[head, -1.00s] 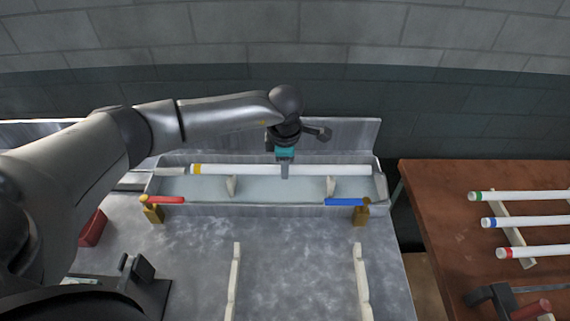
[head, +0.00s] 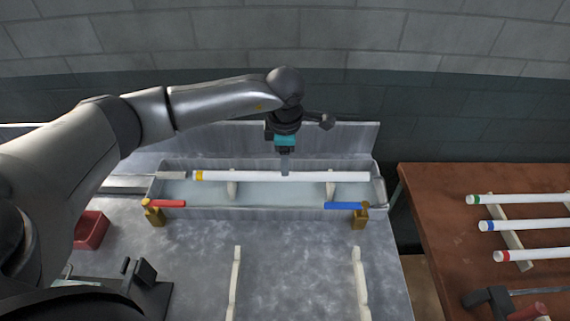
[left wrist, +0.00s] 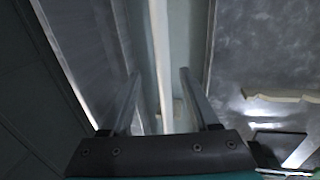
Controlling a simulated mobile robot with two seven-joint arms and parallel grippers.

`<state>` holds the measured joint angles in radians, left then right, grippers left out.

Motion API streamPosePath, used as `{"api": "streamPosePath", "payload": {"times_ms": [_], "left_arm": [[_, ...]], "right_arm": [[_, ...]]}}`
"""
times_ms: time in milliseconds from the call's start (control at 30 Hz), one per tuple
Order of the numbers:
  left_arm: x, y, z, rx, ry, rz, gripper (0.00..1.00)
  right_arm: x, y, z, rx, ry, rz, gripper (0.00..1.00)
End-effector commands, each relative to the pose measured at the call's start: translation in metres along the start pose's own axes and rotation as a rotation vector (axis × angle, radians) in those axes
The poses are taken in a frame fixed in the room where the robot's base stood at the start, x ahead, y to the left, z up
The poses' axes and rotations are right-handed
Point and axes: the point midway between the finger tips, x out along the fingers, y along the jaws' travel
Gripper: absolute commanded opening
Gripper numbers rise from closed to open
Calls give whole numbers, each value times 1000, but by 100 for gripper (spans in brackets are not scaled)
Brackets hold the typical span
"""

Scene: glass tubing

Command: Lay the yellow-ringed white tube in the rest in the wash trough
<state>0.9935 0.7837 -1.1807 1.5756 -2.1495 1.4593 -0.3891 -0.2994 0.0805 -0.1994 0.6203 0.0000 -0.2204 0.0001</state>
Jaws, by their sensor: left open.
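The yellow-ringed white tube (head: 270,176) lies level across the wash trough (head: 265,213), with its yellow ring near the left end. It appears to lie on the two cream supports of the rest (head: 331,191) in the trough. My left gripper (head: 285,172) is above the middle of the tube. In the left wrist view the open fingers (left wrist: 160,90) stand on either side of the tube (left wrist: 160,50), with gaps showing between them and it. My right gripper is not in view.
Red (head: 165,203) and blue (head: 345,205) tap handles sit on the trough's front edge. Two cream rails (head: 235,285) stand on the bench in front. A brown table (head: 430,200) at right holds green-, blue- and red-ringed tubes. A red box (head: 90,230) is at left.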

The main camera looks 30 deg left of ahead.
Motion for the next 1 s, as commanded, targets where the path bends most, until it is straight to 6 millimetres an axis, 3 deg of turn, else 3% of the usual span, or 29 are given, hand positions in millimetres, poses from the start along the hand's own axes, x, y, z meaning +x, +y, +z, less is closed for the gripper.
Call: {"api": "streamPosePath", "payload": {"times_ms": [200,400,1000], "left_arm": [[-49,1,0,0,-2,4,61],[-73,0,0,-1,-1,1,61],[-79,0,0,-1,0,0,61]], "right_arm": [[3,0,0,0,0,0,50],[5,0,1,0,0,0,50],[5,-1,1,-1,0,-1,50]]}}
